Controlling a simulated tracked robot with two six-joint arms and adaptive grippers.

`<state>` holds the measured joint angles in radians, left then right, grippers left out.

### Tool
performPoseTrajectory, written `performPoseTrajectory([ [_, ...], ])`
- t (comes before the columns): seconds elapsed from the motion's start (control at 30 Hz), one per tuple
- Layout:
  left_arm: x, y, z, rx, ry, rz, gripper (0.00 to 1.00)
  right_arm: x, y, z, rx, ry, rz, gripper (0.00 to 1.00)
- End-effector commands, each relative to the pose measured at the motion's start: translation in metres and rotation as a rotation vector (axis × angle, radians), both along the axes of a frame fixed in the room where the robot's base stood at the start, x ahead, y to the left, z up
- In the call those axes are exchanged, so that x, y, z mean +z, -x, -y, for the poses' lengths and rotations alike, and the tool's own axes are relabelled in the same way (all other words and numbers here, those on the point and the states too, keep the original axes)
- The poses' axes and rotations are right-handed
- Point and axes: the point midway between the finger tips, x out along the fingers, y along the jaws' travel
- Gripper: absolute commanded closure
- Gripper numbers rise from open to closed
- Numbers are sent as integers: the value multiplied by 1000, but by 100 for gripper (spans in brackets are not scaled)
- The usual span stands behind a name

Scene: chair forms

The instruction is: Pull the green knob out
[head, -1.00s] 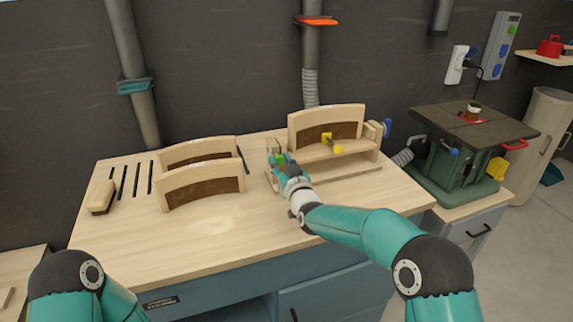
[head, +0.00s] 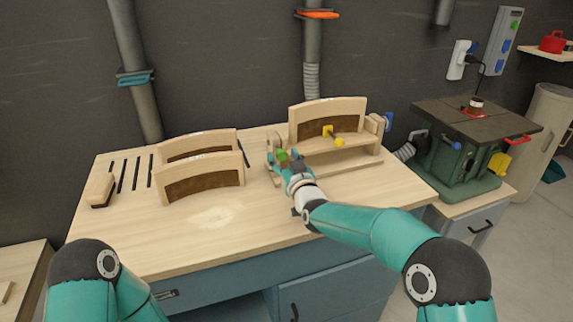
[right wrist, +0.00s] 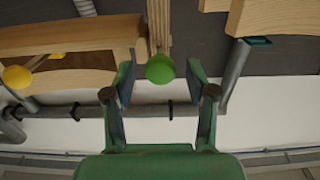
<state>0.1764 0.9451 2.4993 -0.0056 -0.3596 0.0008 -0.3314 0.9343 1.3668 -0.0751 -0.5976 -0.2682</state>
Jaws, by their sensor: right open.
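The green knob (head: 283,155) is a small round ball at the left end of the wooden chair-form jig on the bench. In the right wrist view the green knob (right wrist: 161,68) shows between the fingertips of my right gripper (right wrist: 160,80), at the end of a pale wooden strip. My right gripper (head: 280,160) is open, with a finger on each side of the knob. Gaps show on both sides, and I see no clear contact. My left gripper is out of view; only part of my left arm shows at the lower left.
The jig's curved wooden back (head: 327,118) stands just right of the knob, with a yellow knob (head: 339,142) in front. Two curved backrests (head: 203,178) stand to the left. A brush (head: 100,188) lies at the far left.

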Motion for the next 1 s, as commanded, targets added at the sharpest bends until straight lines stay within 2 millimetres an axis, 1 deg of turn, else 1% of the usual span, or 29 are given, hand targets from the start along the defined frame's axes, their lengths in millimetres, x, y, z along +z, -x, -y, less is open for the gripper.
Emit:
performPoseTrajectory([
  [0.17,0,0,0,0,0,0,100,0,9,4,0,0,-1,44],
  [0.27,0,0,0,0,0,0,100,0,19,8,0,1,-2,44],
  [0.37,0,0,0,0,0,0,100,0,33,14,0,1,-2,44],
  [0.6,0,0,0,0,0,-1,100,-1,72,30,1,1,-3,44],
  [0.8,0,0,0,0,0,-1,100,-2,98,41,1,1,-3,44],
  [1.0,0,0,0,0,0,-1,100,-2,108,45,1,1,-3,44],
])
